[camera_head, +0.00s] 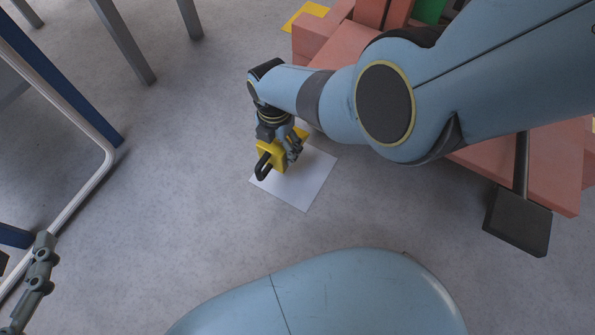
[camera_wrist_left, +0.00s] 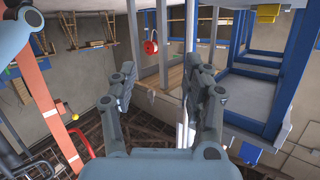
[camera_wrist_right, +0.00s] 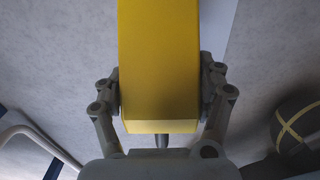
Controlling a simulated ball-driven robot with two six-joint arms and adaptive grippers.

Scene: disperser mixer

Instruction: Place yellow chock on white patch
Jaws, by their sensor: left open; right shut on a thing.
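The yellow chock (camera_head: 279,160) is in my right gripper (camera_head: 281,143), over the white patch (camera_head: 312,183) on the floor in the head view. The chock hides part of the patch. I cannot tell whether the chock touches it. In the right wrist view the chock (camera_wrist_right: 159,65) fills the middle, with a finger of my right gripper (camera_wrist_right: 160,100) shut on each side. The white patch (camera_wrist_right: 213,30) shows beside it there. My left gripper (camera_wrist_left: 162,90) is open and empty in the left wrist view, far from the chock. Part of it (camera_head: 36,275) shows at lower left in the head view.
A salmon-coloured machine base (camera_head: 475,160) with a black foot pad (camera_head: 517,221) stands at right. Another yellow piece (camera_head: 305,15) lies at the top. A metal tube frame (camera_head: 85,185) stands at left. The grey floor (camera_head: 190,210) around the patch's left side is clear.

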